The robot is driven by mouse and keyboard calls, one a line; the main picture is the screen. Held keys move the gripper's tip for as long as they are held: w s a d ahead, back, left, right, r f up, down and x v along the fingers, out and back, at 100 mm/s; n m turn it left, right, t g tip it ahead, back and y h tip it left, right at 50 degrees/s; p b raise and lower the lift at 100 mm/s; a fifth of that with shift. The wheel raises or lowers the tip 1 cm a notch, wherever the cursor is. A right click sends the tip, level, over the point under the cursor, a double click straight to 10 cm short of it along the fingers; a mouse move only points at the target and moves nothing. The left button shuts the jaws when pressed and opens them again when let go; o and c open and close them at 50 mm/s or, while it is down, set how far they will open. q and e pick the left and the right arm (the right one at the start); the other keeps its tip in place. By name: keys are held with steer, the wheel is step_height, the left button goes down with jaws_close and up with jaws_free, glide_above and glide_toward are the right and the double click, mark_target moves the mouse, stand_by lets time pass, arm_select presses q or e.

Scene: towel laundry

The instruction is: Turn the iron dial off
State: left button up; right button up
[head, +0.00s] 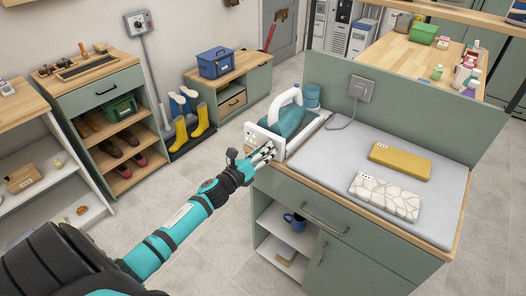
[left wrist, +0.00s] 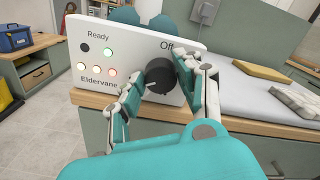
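The iron dial (left wrist: 159,72) is a round black knob on the white front panel (left wrist: 118,47) of the iron station. The word "Off" is printed above it, and a pale mark shows near its lower edge. My left gripper (left wrist: 160,82) is at the panel with one finger on each side of the dial. The right finger overlaps the dial's edge; I cannot tell whether both fingers press on it. In the head view my left gripper (head: 264,155) reaches the station's front. The teal iron (head: 289,119) with a white handle rests on the station. My right gripper is not in view.
The station stands at the left end of a green cabinet with a grey ironing pad (head: 345,150). A folded yellow towel (head: 400,161) and a patterned towel (head: 385,197) lie on the pad. A wall socket (head: 361,88) is behind. Several small panel lights glow; one is dark.

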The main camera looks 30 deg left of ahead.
arm_select(q)
steer(key=c, duration=0.6)
steer(key=shift+o, duration=0.2)
